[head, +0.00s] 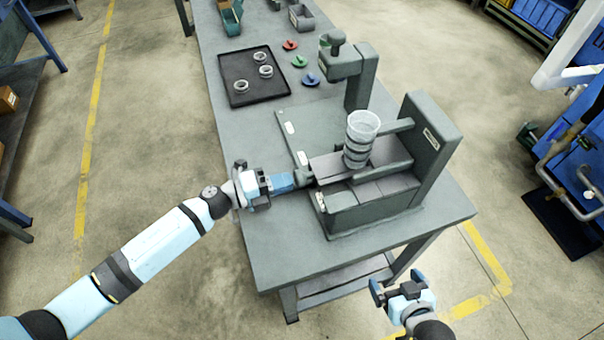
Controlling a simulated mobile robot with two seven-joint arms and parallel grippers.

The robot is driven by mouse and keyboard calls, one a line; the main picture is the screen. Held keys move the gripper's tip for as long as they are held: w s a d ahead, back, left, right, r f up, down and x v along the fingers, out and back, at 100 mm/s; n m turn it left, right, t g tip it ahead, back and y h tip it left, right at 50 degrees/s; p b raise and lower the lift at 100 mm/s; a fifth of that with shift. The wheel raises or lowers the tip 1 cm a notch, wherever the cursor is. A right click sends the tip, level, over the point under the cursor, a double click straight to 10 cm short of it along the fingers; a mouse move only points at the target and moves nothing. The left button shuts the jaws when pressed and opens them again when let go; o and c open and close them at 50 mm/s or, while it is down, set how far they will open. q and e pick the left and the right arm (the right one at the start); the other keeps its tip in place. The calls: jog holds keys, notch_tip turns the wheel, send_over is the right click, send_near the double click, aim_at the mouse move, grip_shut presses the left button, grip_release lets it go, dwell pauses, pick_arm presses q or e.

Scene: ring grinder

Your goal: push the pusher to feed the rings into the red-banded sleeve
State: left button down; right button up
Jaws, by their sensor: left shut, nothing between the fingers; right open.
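The grinder (432,140) stands on the table's near right part, with a channel running left from its upright housing. A clear cup-topped tube (362,124) with dark bands stands upright over the channel; I see no red band on it. The pusher (305,177) appears as a small dark block at the channel's left end, partly hidden. My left gripper (294,180) is shut, with its fingertips at the pusher's left side; whether they touch it I cannot tell. My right gripper (394,286) is open and empty, off the table's near edge.
A black tray (238,92) with several metal rings lies farther back. Red (290,45), green (299,62) and blue (311,80) knobbed pieces lie beside it. A grey post (357,92) with an overhanging head stands behind the tube. The table's front left is clear.

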pick_arm(q)
jog(key=shift+a, duration=0.15)
jog(key=v, duration=0.5)
dwell(0.8)
dwell(0.6)
